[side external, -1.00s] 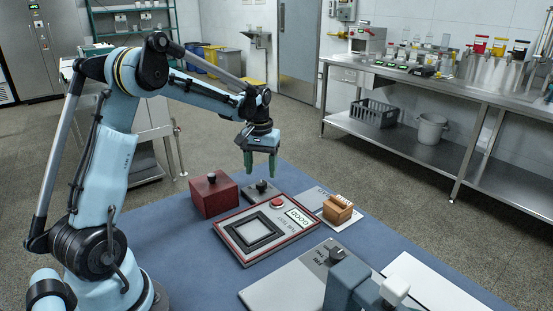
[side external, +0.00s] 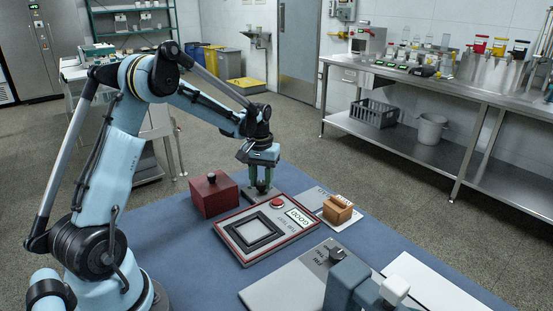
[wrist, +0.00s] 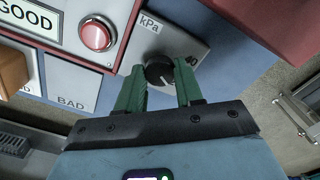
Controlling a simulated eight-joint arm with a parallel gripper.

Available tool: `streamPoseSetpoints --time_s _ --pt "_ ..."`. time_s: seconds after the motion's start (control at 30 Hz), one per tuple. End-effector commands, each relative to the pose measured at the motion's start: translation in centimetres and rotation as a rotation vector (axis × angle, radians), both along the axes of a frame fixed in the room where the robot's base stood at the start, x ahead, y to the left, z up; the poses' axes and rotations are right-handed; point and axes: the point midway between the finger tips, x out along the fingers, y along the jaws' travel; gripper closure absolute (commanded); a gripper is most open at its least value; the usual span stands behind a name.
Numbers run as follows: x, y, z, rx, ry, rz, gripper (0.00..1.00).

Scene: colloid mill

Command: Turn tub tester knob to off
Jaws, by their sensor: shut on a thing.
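The black round knob (wrist: 159,74) sits on a small grey plate (wrist: 165,40) marked "kPa". It has a light pointer line on it. My gripper (side external: 262,182) points down over this plate, and its green fingers are shut on the knob, one on each side, in the wrist view (wrist: 160,80). The tub tester (side external: 230,232) is the flat grey and red unit beside the plate, with a square black frame, a red button (wrist: 97,34) and a display (wrist: 30,20) reading "GOOD". In the side view the fingers mostly hide the knob.
A dark red box (side external: 212,195) with a black knob stands close left of my gripper. A brown block (side external: 338,209) sits on a pale plate right of the tester. A grey panel (side external: 290,280) with another knob (side external: 336,254) lies in front. Blue mat shows between them.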

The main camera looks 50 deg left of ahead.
Motion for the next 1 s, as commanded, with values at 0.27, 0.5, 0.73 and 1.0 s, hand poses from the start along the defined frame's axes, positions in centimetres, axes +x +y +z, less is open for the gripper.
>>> streamPoseSetpoints --time_s 0.27,0.5,0.73,1.0 --pt "-0.01 -0.01 0.03 0.000 0.000 -0.018 0.95" --pt "-0.01 -0.01 0.04 0.000 0.000 -0.125 0.95" --pt "-0.01 -0.01 0.05 0.000 0.000 -0.317 0.95" --pt "-0.01 -0.01 0.06 -0.001 0.001 -0.574 0.95"
